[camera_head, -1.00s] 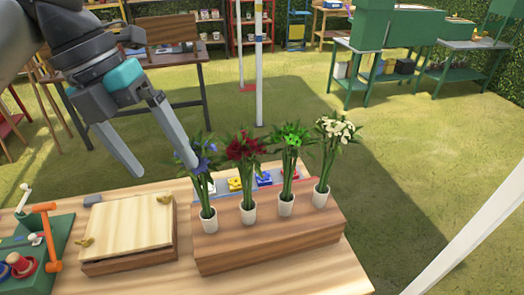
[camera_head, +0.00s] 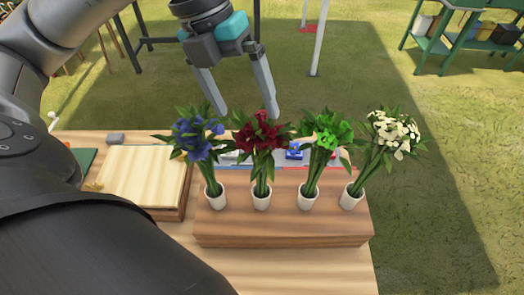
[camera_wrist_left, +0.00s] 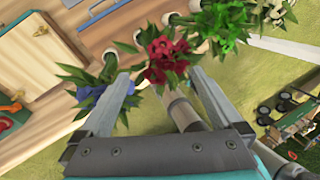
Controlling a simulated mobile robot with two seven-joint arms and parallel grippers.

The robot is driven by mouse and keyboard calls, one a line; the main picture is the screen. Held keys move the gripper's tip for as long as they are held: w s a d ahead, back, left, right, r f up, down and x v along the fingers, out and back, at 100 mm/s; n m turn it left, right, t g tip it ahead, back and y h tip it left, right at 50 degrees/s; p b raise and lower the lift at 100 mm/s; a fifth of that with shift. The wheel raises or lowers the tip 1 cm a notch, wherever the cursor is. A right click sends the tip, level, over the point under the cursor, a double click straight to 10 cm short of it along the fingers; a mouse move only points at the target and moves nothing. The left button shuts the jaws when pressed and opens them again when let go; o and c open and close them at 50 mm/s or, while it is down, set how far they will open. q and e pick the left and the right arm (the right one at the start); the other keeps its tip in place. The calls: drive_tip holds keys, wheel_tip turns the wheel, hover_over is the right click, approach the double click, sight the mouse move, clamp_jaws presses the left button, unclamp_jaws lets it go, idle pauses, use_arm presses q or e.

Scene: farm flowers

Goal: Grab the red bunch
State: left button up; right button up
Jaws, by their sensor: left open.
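The red bunch (camera_head: 261,135) stands in a white pot on a wooden block, second from the left in a row. My left gripper (camera_head: 248,112) is open, its fingers pointing down just above and behind the red bunch. In the left wrist view the red bunch (camera_wrist_left: 165,58) shows between the two open fingers (camera_wrist_left: 165,85), near their tips; I cannot tell whether they touch it. The right gripper is not in view.
The blue bunch (camera_head: 194,135) is close on the left; the green bunch (camera_head: 325,133) and white bunch (camera_head: 391,135) stand to the right. The wooden block (camera_head: 285,222) rests on the table (camera_head: 272,270). A lidded wooden box (camera_head: 140,175) is left of it.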

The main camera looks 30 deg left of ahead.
sight(260, 138)
use_arm(q)
drive_tip(key=x, duration=0.8)
drive_tip(key=shift+w+d+f, duration=0.2)
drive_tip(key=shift+d, duration=0.05)
drive_tip(key=shift+c, duration=0.2)
clamp_jaws()
idle(0.4)
